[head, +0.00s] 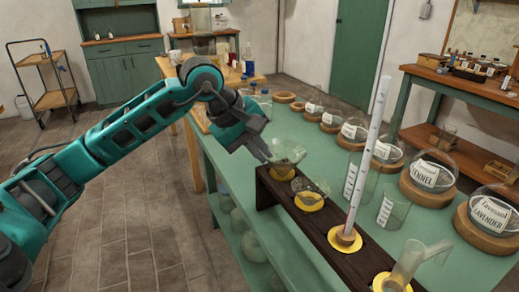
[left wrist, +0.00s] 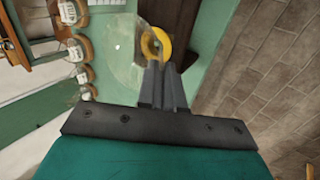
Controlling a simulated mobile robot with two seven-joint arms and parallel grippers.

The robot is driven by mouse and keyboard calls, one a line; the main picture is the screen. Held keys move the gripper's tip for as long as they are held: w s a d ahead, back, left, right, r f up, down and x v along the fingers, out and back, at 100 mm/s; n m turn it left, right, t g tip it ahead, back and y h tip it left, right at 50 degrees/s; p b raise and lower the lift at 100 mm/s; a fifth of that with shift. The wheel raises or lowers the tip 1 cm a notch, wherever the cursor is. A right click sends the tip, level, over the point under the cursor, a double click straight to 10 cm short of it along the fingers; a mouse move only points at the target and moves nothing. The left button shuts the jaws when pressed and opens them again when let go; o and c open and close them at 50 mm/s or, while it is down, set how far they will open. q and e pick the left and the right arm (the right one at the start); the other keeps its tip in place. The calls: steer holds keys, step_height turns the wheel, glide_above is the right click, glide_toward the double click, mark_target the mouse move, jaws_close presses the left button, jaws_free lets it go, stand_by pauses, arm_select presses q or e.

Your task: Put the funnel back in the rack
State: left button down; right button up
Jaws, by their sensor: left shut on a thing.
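The rack (head: 322,227) is a long dark wooden bar with yellow-ringed holes, on the green table. My left gripper (head: 266,157) is shut on the rim of a clear glass funnel (head: 290,150) at the rack's far end. This funnel is over the far yellow ring (head: 283,171); I cannot tell whether its stem is in the hole. In the left wrist view the closed fingers (left wrist: 158,70) reach the funnel's faint glass (left wrist: 127,46) beside a yellow ring (left wrist: 163,38). A second glass vessel (head: 311,188) sits in the neighbouring hole. My right gripper is out of view.
A tall white measuring cylinder (head: 368,145) stands in the rack nearer me, with a glass vessel (head: 412,262) at the near end. Beakers (head: 393,207) and labelled flasks on cork rings (head: 427,175) line the right of the green table (head: 222,158).

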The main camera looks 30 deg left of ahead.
arm_select(q)
steer(key=c, duration=1.2)
jaws_free()
steer(key=shift+r, duration=0.15)
step_height(320, 180, up, 7)
steer(key=p, duration=0.5)
steer(key=shift+f, duration=0.2)
stand_by(0.4)
steer(key=shift+s, duration=0.1)
stand_by(0.4)
